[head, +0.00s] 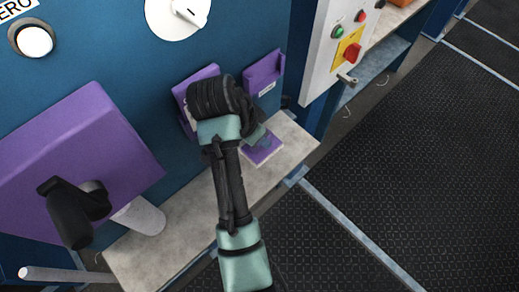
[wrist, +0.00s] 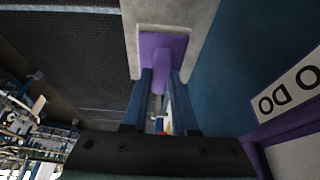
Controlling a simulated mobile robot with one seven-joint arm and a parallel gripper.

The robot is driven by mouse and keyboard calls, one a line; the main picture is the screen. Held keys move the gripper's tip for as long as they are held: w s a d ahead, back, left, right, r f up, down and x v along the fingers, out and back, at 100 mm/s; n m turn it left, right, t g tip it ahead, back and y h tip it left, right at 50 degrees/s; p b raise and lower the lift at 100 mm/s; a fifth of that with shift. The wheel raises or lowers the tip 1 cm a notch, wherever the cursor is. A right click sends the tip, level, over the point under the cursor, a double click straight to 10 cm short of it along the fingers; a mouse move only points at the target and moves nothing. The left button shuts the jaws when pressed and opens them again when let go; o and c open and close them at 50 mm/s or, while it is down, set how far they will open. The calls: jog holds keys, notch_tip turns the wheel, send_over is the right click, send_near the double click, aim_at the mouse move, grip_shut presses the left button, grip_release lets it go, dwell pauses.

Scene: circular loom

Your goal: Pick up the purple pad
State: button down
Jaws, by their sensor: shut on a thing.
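The purple pad (head: 263,152) is at the right end of the pale ledge, just beyond my gripper (head: 256,136). My arm hides part of it. In the wrist view the pad (wrist: 178,45) is a flat purple square with a rounded purple grip standing up from it. My gripper (wrist: 161,78) has its two blue fingers closed on either side of that grip. A thin pale border shows around the pad. I cannot tell whether the pad rests on the ledge or is just clear of it.
The pale ledge (head: 188,218) runs along a blue panel (head: 115,60). Purple holders (head: 265,72) are on the panel, and a large purple box (head: 75,160) juts out at left. A white control box (head: 330,50) stands at right. Dark floor (head: 420,150) is open at right.

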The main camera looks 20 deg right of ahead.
jog(key=s+d+b, duration=0.1)
jog(key=s+d, duration=0.2)
jog(key=s, duration=0.6)
jog(key=s+d+b, duration=0.2)
jog(key=s+d, duration=0.1)
jog(key=s, duration=0.6)
jog(key=shift+s+d+f, duration=0.15)
jog(key=shift+s+d, duration=0.1)
jog(key=shift+d, duration=0.1)
jog(key=c, duration=1.4)
grip_release()
grip_shut()
jog(key=shift+w, duration=0.1)
